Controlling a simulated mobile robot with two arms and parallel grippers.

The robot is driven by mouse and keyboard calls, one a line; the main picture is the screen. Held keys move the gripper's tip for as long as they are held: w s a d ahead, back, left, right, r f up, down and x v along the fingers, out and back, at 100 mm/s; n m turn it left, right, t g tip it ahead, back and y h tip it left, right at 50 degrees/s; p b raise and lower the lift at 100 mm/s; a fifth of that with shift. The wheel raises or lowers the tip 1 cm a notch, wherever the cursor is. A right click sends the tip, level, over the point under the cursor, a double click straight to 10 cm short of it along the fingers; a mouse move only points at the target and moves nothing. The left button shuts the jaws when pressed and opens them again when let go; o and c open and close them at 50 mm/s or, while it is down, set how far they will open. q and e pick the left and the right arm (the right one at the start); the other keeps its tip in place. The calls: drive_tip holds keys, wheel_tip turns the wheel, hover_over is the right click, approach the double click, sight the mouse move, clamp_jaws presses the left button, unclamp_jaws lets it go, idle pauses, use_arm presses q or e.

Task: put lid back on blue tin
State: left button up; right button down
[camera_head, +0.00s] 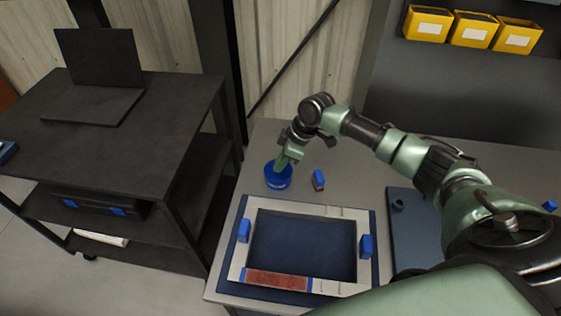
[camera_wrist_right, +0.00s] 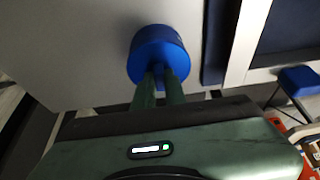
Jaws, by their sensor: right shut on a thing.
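The blue tin (camera_head: 278,182) stands on the grey bench, behind the frame's back left corner. My right gripper (camera_head: 283,162) reaches down over it from behind. In the right wrist view, the fingers of my right gripper (camera_wrist_right: 161,76) are close together and shut on the small blue knob of the lid. The lid's round blue top (camera_wrist_right: 146,62) fills the near face of the blue round shape. Lid and tin share the same blue, so I cannot tell whether the lid is seated or just above the rim. My left gripper is not in view.
A pale frame (camera_head: 300,212) with blue clamps and a red-brown strip lies in front of the tin. A blue-grey plate (camera_head: 405,235) lies further right. Yellow bins (camera_head: 427,24) are at the back.

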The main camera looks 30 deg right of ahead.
idle(0.6)
idle(0.3)
drive_tip(key=c, duration=1.4)
unclamp_jaws()
drive_tip(key=o, duration=0.5)
drive_tip(key=shift+r+p, duration=3.5)
drive_tip(key=shift+p, duration=0.1)
